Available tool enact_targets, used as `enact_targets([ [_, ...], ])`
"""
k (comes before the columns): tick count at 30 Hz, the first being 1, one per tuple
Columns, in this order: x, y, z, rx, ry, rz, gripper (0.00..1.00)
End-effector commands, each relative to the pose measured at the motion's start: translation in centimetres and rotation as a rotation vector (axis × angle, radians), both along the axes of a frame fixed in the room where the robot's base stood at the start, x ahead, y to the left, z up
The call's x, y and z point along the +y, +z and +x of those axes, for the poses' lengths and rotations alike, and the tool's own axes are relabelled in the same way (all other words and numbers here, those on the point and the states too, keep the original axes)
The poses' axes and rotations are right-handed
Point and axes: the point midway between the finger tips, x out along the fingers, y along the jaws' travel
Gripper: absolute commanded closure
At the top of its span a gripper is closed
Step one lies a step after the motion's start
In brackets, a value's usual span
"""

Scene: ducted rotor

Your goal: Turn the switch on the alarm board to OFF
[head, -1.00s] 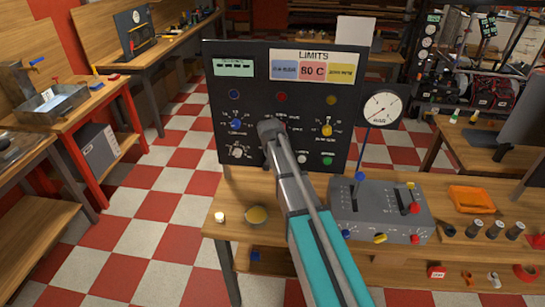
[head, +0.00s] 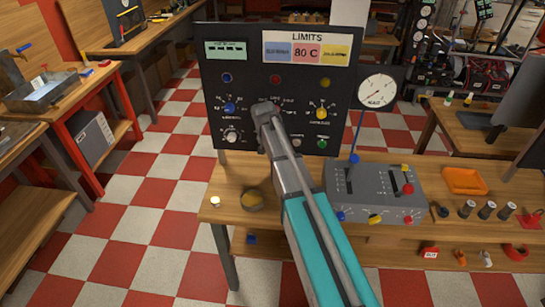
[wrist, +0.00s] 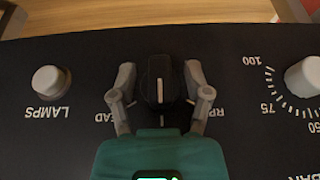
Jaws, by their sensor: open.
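The black upright board (head: 213,60), headed LIMITS, stands at the back of the wooden bench. My gripper (head: 267,112) is at its lower middle, and my arm hides the spot behind it. In the wrist view the picture is upside down. There a black knob (wrist: 159,84) with a white pointer line, upright in the picture, sits between the two open fingers of my gripper (wrist: 160,90). A finger stands on each side, apparently with small gaps.
A white LAMPS button (wrist: 49,82) and a pale dial knob (wrist: 304,77) flank the black knob. Right of the board are a round gauge (head: 376,91) and a grey lever box (head: 375,188). A yellow round object (head: 252,200) lies on the bench.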

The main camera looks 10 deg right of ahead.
Motion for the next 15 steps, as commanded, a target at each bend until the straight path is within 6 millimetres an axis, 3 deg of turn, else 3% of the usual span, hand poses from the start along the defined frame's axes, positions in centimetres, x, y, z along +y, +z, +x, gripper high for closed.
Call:
enact_targets([
  [15,-0.12,-0.19,-0.07,-0.051,-0.001,0.151,0.37],
])
